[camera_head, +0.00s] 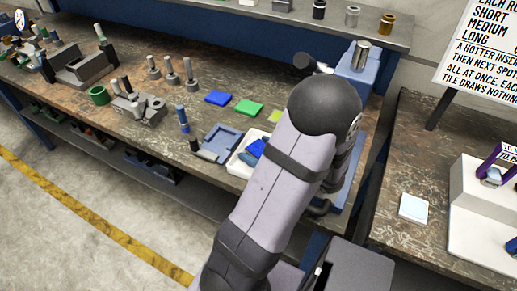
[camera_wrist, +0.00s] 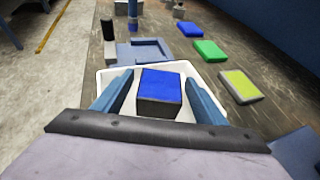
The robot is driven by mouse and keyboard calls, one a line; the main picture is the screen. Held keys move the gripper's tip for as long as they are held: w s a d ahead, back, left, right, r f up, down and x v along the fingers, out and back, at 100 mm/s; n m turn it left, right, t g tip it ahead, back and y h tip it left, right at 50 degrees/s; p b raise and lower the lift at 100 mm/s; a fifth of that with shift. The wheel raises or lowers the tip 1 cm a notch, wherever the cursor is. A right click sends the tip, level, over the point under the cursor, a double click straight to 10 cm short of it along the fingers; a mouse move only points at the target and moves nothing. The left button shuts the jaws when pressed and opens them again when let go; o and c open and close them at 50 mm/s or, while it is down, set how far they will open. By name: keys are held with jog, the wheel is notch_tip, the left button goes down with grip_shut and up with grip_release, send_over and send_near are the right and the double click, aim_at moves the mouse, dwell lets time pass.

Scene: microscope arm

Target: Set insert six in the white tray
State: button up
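The white tray (camera_wrist: 104,76) lies on the bench under my gripper; it also shows in the head view (camera_head: 236,168), partly hidden by my arm. A dark block with a blue top (camera_wrist: 160,86) is in the tray area, between my gripper's two blue fingers (camera_wrist: 158,98). White tray shows around it, and gaps show between the block and the fingers, so my gripper looks open around it. No number is readable on any block, so I cannot tell which is insert six.
Blue (camera_head: 217,97), green (camera_head: 249,107) and yellow-topped (camera_head: 274,116) blocks lie in a row behind the tray. A blue-grey square fixture (camera_head: 217,143) adjoins it at left. Posts and grey holders stand farther left. A pale tile (camera_head: 413,207) lies on the right bench.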

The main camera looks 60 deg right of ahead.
aim_at(259, 149)
jog(key=shift+r, duration=0.1)
jog(key=shift+s+r, duration=0.1)
jog(key=shift+r, duration=0.05)
jog(key=shift+v, duration=1.9)
